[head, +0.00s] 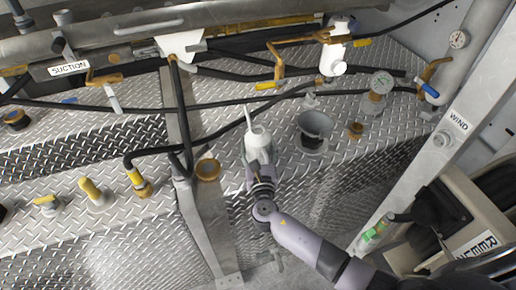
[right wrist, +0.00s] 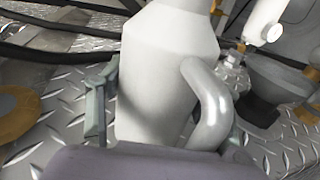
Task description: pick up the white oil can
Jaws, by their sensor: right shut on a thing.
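The white oil can (head: 258,136) has a thin spout and stands upright on the diamond-plate deck in the head view. In the right wrist view the oil can (right wrist: 165,80) fills the middle, with its curved handle on the right side. My right gripper (head: 259,168) reaches it from the near side and is shut on its body. One finger shows at the can's left in the wrist view; the other is mostly hidden behind the handle. I cannot tell whether the can's base touches the deck. My left gripper is not in view.
A grey funnel-shaped cup (head: 314,128) stands close right of the can. A brass cap (head: 208,169) lies to its left. A black hose (head: 215,137) runs just behind. A reel box (head: 450,215) is at right.

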